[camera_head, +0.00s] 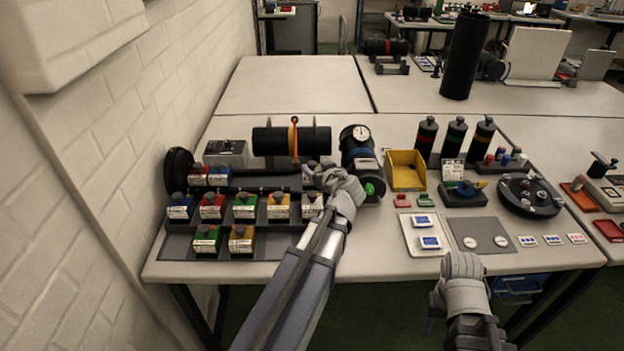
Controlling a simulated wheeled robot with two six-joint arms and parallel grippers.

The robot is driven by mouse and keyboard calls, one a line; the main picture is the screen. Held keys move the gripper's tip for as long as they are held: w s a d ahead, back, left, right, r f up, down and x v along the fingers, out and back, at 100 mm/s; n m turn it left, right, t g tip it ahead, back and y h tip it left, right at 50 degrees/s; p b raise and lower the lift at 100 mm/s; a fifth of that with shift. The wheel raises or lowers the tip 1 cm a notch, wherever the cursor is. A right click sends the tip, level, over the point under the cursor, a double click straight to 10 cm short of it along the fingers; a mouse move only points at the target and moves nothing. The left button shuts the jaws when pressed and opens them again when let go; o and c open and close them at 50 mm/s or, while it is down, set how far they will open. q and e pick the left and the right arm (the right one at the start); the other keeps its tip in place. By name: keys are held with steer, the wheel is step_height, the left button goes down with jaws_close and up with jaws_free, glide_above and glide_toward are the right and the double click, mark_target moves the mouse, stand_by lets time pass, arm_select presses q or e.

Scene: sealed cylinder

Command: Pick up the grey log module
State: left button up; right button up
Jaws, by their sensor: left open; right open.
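A small module with a white label (312,204) stands at the right end of the middle row of the dark rack. It looks grey, but my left wrist and gripper partly cover it. My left gripper (313,176) is open, just above and behind this module, at the rack's right end. Whether its fingers touch anything is too small to tell. My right gripper (437,308) is open and empty, low in front of the table's front edge, away from the modules.
Several coloured modules, such as a yellow one (278,207) and a green one (245,207), fill the rack to the left. A black cylinder (272,141) lies behind it. A gauge unit (358,150) stands close right of my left gripper. The white table (370,262) is bare near its front edge.

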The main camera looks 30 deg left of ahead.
mark_target(312, 163)
arm_select(q)
steer(key=shift+b+x, duration=1.25)
steer(key=shift+x, duration=2.45)
steer(key=shift+w+d, duration=0.1)
steer(key=shift+d, duration=0.05)
steer(key=shift+r, duration=0.1)
steer(key=shift+c, duration=0.2)
jaws_close()
